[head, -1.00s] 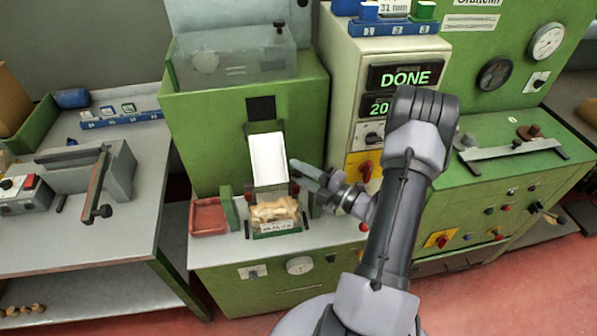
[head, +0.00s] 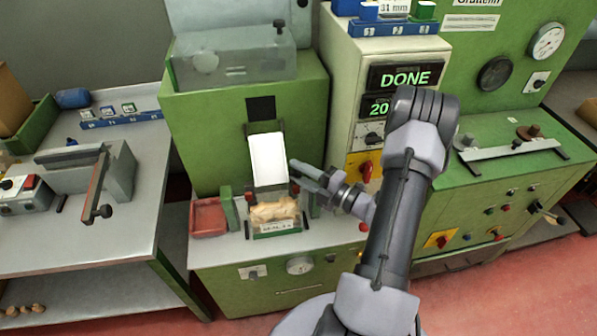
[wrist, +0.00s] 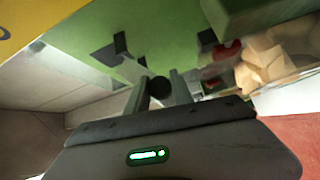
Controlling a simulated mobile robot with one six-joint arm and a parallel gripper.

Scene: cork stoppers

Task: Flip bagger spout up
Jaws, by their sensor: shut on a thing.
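The white bagger spout (head: 268,160) slopes down from the front of the green bagger (head: 205,125), below a dark square opening. Its lower end is just above a bag of corks (head: 273,211). My gripper (head: 294,164) is at the spout's right edge, reaching in from the right. In the wrist view my gripper's fingers (wrist: 160,92) are closed on a round black knob (wrist: 160,86). The head view does not show the knob clearly. The bag of corks also shows at the upper right of the wrist view (wrist: 268,65).
A red tray (head: 208,218) is left of the bag. Green posts stand on both sides of the bag. A cream control cabinet (head: 345,75) reading DONE rises behind my arm at the right. A grey bench (head: 130,215) stands to the left.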

